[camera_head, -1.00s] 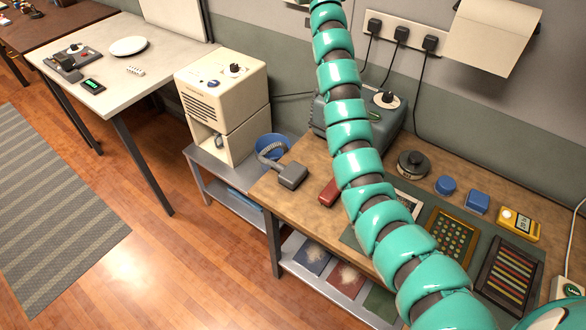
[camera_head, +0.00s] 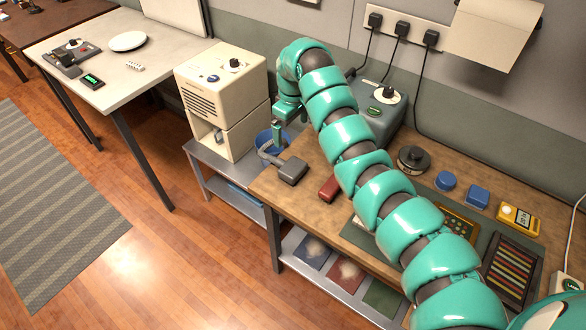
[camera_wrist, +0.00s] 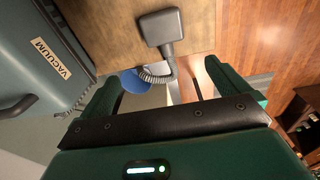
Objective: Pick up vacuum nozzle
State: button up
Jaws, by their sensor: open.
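The vacuum nozzle (camera_head: 292,170) is a dark grey block with a ribbed hose. It lies at the left end of the wooden workbench (camera_head: 330,155). In the wrist view the nozzle (camera_wrist: 160,27) is at the top middle, with its hose (camera_wrist: 158,76) curving down between my fingers. My gripper (camera_head: 277,138) is above and just behind the nozzle in the head view, near the blue bucket. In the wrist view my gripper (camera_wrist: 158,88) is open, its two green fingers apart with nothing held. It is not clear whether the fingers touch the hose.
The grey-blue vacuum (camera_wrist: 40,50) stands close beside my gripper. A blue bucket (camera_wrist: 132,82) is below. A cream machine (camera_head: 222,90) stands to the left. A red object (camera_head: 329,188) lies right of the nozzle. The floor (camera_head: 170,260) in front is clear.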

jog(key=s, duration=0.2)
jog(key=p, duration=0.2)
send_over(293, 166)
jog(key=shift+g, duration=0.4)
jog(key=f, duration=1.1)
jog(key=shift+s+d+f, duration=0.15)
jog(key=shift+s+f, duration=0.05)
jog(key=shift+s, duration=0.2)
jog(key=shift+w+f+p, duration=0.15)
jog(key=shift+f+p, duration=0.4)
jog(key=shift+f, duration=0.55)
jog(key=shift+w+f, duration=0.2)
jog(key=shift+f, duration=0.75)
jog(key=shift+f+b, duration=0.55)
jog(key=shift+f, duration=0.65)
jog(key=c, duration=1.1)
